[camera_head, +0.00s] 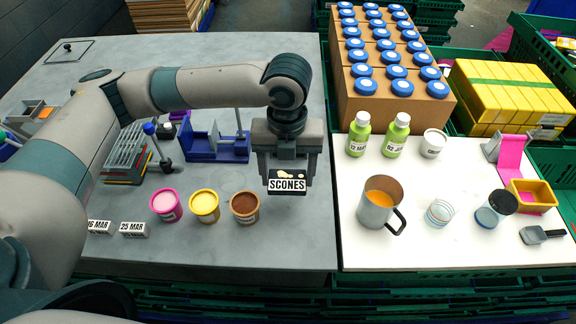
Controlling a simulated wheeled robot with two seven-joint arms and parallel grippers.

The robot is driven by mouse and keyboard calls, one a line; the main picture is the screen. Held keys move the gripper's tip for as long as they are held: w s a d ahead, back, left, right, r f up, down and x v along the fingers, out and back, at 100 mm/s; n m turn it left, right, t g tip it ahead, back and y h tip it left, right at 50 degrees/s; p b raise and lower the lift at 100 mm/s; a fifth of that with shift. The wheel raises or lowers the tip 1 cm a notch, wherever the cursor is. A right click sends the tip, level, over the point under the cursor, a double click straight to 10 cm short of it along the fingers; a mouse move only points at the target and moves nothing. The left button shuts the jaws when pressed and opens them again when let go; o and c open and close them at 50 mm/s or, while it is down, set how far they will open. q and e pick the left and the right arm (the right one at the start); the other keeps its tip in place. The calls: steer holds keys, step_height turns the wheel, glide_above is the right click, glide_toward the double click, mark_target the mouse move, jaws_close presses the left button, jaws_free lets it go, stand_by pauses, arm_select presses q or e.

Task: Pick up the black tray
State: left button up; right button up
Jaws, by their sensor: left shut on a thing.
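My left gripper (287,182) comes down from above near the right edge of the grey table. It is shut on a small black box labelled "SCONES" (287,188), which sits between its fingers. I cannot tell whether the box touches the table. A stack of trays (128,150), with a dark one among grey, orange and red ones, stands at the left on the grey table, behind my left arm. I cannot tell for sure which of them is the black tray. My right gripper is not in view.
Pink (166,205), yellow (204,206) and brown (245,207) tubs stand left of the gripper. A blue holder (215,148) is behind them. On the white table are green bottles (359,134), a metal jug (380,205) and a yellow container (532,195).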

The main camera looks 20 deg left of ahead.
arm_select(q)
steer(key=shift+s+d+r+b, duration=0.1)
steer(key=shift+s+d+r, duration=0.2)
steer(key=shift+s, duration=0.35)
steer(key=shift+s+d+r+b, duration=0.1)
steer(key=shift+s+r, duration=0.35)
steer(key=shift+s, duration=0.25)
steer(key=shift+s+d+r+b, duration=0.15)
steer(key=shift+s+r, duration=0.2)
steer(key=shift+s, duration=0.3)
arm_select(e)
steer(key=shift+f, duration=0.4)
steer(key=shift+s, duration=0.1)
